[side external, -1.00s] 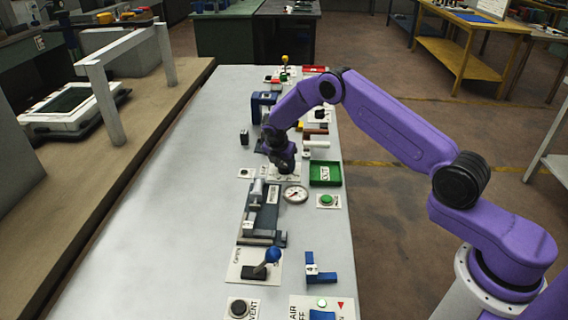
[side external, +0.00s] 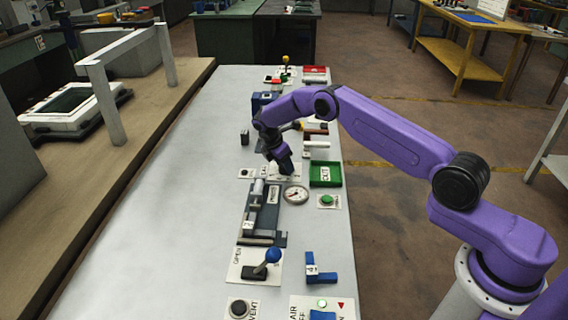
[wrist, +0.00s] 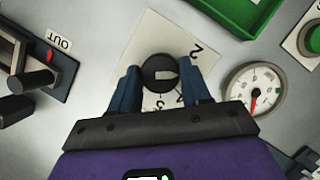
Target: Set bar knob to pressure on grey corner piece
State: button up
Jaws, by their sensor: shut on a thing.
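The bar knob (wrist: 158,70) is a round black knob with a white mark, on a white plate (wrist: 193,35) with a printed 2 and other partly covered marks. My gripper (wrist: 162,82) is shut on it, with one blue finger on each side. In the side view my gripper (side external: 285,165) reaches down over the plate and hides the knob. A round gauge (wrist: 254,92) with a red needle lies right of the knob; it also shows in the side view (side external: 295,194). I cannot pick out a grey corner piece with certainty.
A dark slide fixture (side external: 262,210), a blue-knobbed lever (side external: 272,256) and a blue corner piece (side external: 318,270) stand nearer. The left of the table is clear.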

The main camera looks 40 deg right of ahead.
jog(key=shift+m+g, duration=0.4)
jog(key=shift+m, duration=0.8)
jog(key=o, duration=1)
jog(key=shift+o, duration=0.2)
jog(key=v, duration=1.2)
jog(key=shift+w+d, duration=0.15)
